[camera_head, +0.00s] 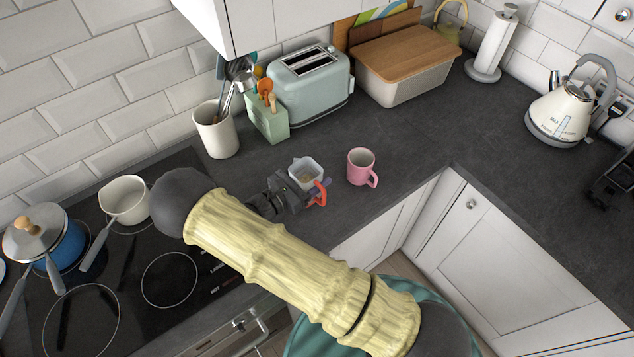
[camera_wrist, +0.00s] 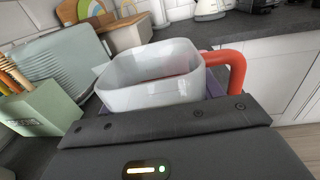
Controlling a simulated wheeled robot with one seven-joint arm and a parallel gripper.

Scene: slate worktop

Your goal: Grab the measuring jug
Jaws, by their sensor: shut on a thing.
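The measuring jug is a small clear-white, squarish vessel with a red handle. In the head view the measuring jug (camera_head: 305,172) is over the worktop, left of the pink mug. My gripper (camera_head: 290,187) is at it and shut on it; the fingers are mostly hidden by the jug and the wrist. In the wrist view the jug (camera_wrist: 150,87) fills the middle, upright or nearly so, with its red handle (camera_wrist: 237,66) to the right. I cannot tell whether its base touches the worktop.
A pink mug (camera_head: 361,167) stands close right of the jug. Behind are a green utensil box (camera_head: 268,122), a white utensil crock (camera_head: 215,131) and a toaster (camera_head: 311,84). The hob with a white saucepan (camera_head: 125,200) is left. Worktop right of the mug is clear.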

